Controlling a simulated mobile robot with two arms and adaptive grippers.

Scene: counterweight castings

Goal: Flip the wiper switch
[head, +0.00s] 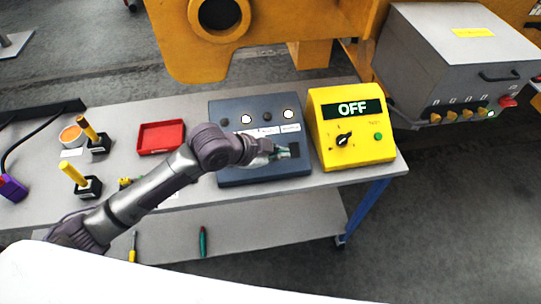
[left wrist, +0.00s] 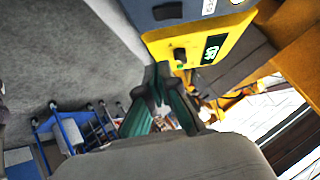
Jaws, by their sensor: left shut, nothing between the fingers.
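The dark blue switch panel (head: 235,172) lies on the bench, with two lit round lamps, dark round fittings between and beside them, and small white labels too small to read. A black rocker (head: 293,150) sits at its lower right; I cannot tell if this is the wiper switch. My left gripper (head: 284,153) is shut and empty over the panel's lower right, just beside that rocker; contact is unclear.
A yellow tester box (head: 355,155) reading OFF stands close right of the panel. A red tray (head: 161,137) and yellow-handled joysticks (head: 75,174) are at left. A grey control box (head: 450,50) is at back right. Yellow machinery (head: 260,25) stands behind the bench.

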